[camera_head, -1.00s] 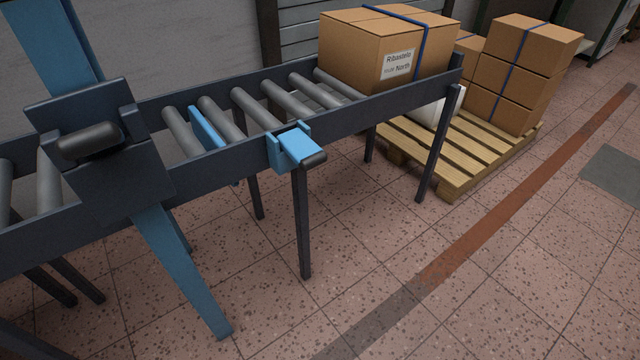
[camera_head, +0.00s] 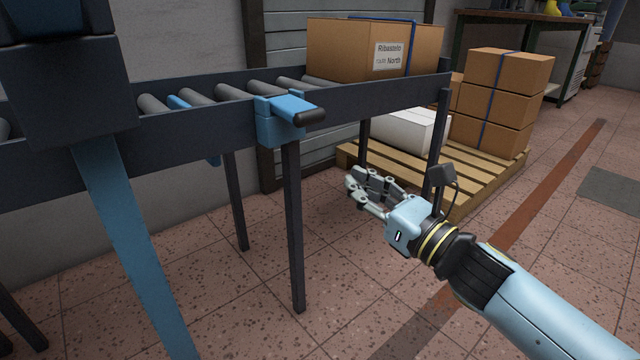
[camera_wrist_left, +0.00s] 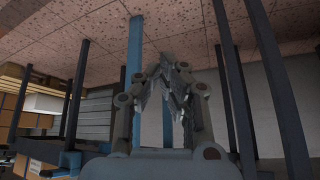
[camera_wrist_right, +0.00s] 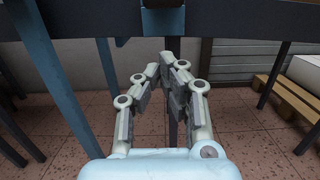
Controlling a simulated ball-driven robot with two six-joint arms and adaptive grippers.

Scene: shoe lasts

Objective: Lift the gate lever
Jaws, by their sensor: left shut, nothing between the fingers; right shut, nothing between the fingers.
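The gate lever, a blue bracket with a short blue arm and a black grip (camera_head: 296,110), sits on the near side rail of the roller conveyor (camera_head: 380,98). Its arm sticks out towards me, about level. My right gripper (camera_head: 358,188) is shut and empty, to the right of and below the lever in the picture, apart from it. In the right wrist view its fingers (camera_wrist_right: 172,62) are together, with a cut-off blue part above them at the top edge. My left gripper (camera_wrist_left: 174,62) is outside the head view; the left wrist view shows its fingers shut and empty.
A labelled carton (camera_head: 345,50) stands at the conveyor's far end. A pallet (camera_head: 470,195) with stacked cartons (camera_head: 492,100) and a white package (camera_head: 405,130) is behind. A conveyor leg (camera_head: 292,230) stands under the lever. A dark unit on a blue post (camera_head: 125,240) is at left.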

